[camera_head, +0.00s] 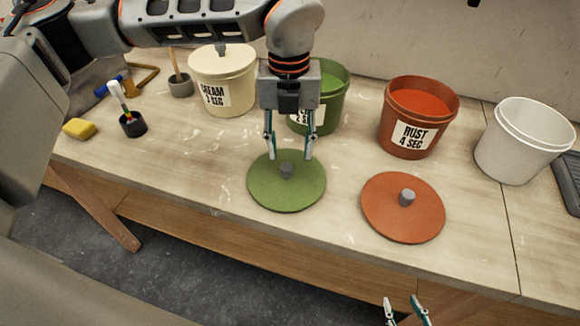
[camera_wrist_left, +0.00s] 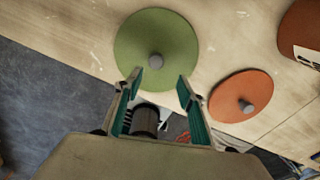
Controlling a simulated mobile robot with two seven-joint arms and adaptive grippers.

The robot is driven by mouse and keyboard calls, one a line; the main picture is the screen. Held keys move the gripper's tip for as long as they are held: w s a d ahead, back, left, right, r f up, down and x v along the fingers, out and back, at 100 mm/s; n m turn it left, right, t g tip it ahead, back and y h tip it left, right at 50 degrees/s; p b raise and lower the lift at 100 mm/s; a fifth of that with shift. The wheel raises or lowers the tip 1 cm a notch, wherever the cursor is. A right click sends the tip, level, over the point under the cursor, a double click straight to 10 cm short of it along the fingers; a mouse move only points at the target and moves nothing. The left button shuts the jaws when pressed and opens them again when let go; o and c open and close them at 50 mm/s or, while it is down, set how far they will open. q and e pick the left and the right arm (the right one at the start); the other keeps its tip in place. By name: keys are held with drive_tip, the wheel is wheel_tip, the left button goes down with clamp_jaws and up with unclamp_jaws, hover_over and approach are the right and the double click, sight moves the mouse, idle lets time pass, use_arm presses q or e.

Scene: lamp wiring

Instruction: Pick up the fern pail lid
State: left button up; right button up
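The fern pail lid is the green disc (camera_head: 287,187) with a grey knob, lying flat on the bench; it also shows in the left wrist view (camera_wrist_left: 157,40). My left gripper (camera_head: 288,157) points down above the lid, its two fingers open on either side of the knob in the head view. In the left wrist view the fingers (camera_wrist_left: 159,80) are apart with nothing between the tips, and the knob lies beyond them. The green pail (camera_head: 328,100) stands behind, partly hidden by my left arm. My right gripper (camera_head: 405,305) shows at the bottom edge, fingertips apart and empty.
A rust lid (camera_head: 390,215) lies to the right. A rust pail (camera_head: 417,118), a white pail (camera_head: 522,140) and a lidded cream pail (camera_head: 222,70) stand along the back. A yellow sponge (camera_head: 79,128) and a brush cup (camera_head: 132,125) sit at left.

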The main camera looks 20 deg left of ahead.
sight(286, 167)
use_arm(q)
drive_tip(key=shift+w+a+f, duration=0.1)
drive_tip(key=shift+w+a, duration=0.1)
drive_tip(key=shift+a, duration=0.1)
drive_tip(key=f, duration=0.7)
drive_tip(key=shift+a+f+p, duration=0.15)
drive_tip(key=shift+a+p, duration=0.05)
drive_tip(key=shift+p, duration=0.2)
clamp_jaws()
